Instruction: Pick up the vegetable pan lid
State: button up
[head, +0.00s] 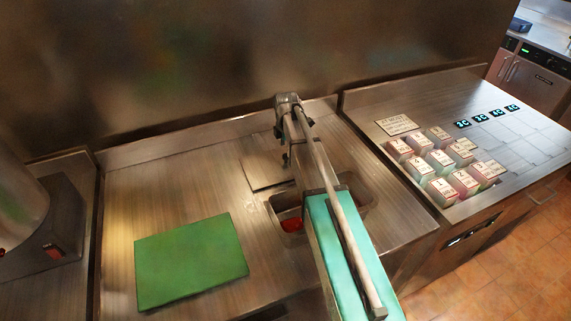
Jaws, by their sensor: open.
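A flat, steel-coloured square plate (262,176), which looks like the vegetable pan lid, lies on the counter behind the pan; my arm hides its right side. The rectangular metal pan (272,214) is set into the counter, with something red (291,225) inside. My arm crosses over the pan and hides its middle. My gripper (284,160) is open and points down near the plate's upper right edge. It is small and dark here, and I cannot tell whether it touches the plate.
A green board (190,261) lies on the counter at left. A steel wall (200,80) rises behind. A dark appliance (50,230) stands at far left.

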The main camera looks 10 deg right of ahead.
aim_at(286, 155)
jog(key=shift+w+f+b, duration=0.1)
jog(key=shift+f+b, duration=2.5)
jog(key=shift+c, duration=0.2)
grip_shut()
